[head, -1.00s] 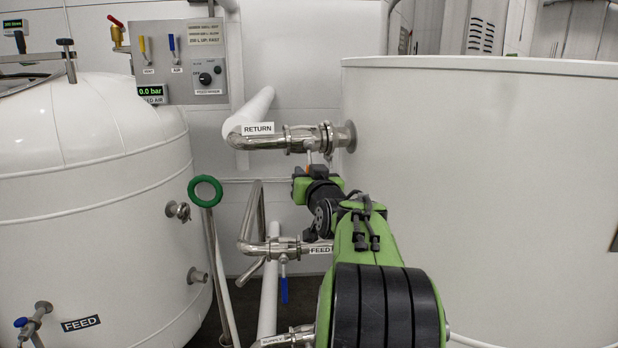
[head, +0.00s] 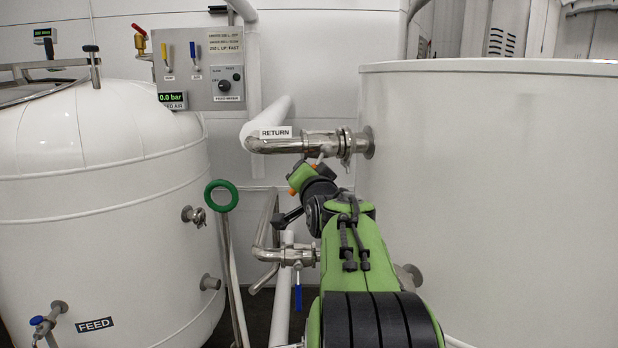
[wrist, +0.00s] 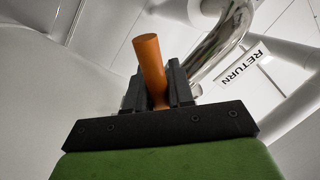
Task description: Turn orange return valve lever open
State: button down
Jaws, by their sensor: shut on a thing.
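The orange return valve lever (wrist: 150,62) stands between the two dark fingers of my gripper (wrist: 158,88) in the wrist view. My gripper is shut on it. In the head view, my gripper (head: 297,178) is just below the return pipe (head: 290,145), with a bit of orange showing at its left side. The lever's thin stem slants down to the left from the valve (head: 325,147). Most of the lever is hidden by my gripper in the head view. The RETURN label shows on the pipe (wrist: 240,66) in the wrist view.
A big white tank (head: 490,200) stands close on the right, and a rounded white tank (head: 90,200) on the left. Below is a feed pipe with a blue lever (head: 298,290). A green ring handle (head: 221,195) stands left of my arm. A control panel (head: 200,68) is behind.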

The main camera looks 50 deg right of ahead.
jog(key=shift+w+a+r, duration=0.1)
dwell(0.4)
jog(key=c, duration=1.1)
grip_release()
jog(key=b+v, duration=0.3)
jog(key=v, duration=1.3)
